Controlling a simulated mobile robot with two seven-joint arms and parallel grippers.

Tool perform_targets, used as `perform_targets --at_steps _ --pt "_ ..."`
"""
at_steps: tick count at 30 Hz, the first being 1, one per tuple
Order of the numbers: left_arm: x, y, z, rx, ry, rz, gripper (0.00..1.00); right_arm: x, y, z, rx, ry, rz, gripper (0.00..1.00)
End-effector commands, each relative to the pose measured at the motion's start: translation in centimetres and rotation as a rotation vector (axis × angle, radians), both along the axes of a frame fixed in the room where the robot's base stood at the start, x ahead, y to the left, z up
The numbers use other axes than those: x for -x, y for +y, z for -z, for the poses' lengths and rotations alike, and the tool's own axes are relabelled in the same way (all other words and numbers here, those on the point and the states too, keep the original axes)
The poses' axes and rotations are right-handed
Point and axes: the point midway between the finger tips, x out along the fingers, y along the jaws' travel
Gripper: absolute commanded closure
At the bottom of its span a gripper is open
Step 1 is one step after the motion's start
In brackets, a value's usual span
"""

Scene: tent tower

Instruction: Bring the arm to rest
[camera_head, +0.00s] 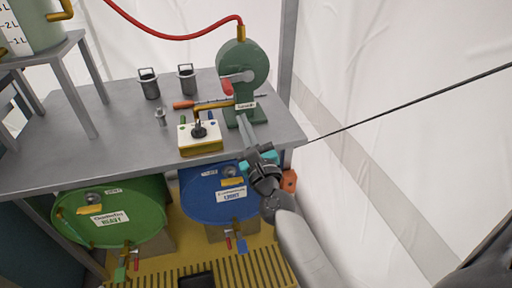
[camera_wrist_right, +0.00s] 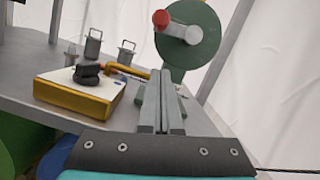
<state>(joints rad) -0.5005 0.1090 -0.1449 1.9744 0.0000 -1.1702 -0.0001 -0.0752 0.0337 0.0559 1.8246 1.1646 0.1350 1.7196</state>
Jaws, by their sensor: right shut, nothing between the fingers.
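My right gripper (camera_head: 244,130) reaches up from the lower right to the front right edge of the grey table, just in front of a green round pump-like device (camera_head: 238,65). In the right wrist view its two grey fingers (camera_wrist_right: 162,100) lie together, shut and empty. The fingers point toward the green device (camera_wrist_right: 190,35), which has a red-ended handle. A white and yellow box with a black knob (camera_head: 200,136) sits on the table to the left of the fingers; it also shows in the right wrist view (camera_wrist_right: 80,92). My left gripper is not in view.
The grey table (camera_head: 60,150) carries two dark canisters (camera_head: 149,84) and a screwdriver (camera_head: 184,104). A green drum (camera_head: 115,215) and a blue drum (camera_head: 215,195) lie below its front edge. A taut dark cable (camera_head: 400,107) crosses to the right before the white tent wall.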

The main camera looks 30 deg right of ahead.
Motion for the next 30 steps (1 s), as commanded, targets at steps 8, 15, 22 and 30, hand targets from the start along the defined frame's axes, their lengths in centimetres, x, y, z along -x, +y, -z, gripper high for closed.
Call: perform_targets --at_steps 8,15,22,30 --pt "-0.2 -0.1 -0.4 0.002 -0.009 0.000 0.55 4.3 0.7 1.1 0.000 0.003 -0.002 1.00" --pt "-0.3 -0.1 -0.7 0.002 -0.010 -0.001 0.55 6.1 0.9 1.5 -0.001 0.001 -0.001 1.00" --pt "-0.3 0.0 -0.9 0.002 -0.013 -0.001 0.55 6.3 1.0 1.7 0.007 0.006 0.000 1.00" --pt "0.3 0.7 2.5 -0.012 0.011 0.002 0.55 5.8 2.9 9.9 0.480 0.281 -0.030 1.00"
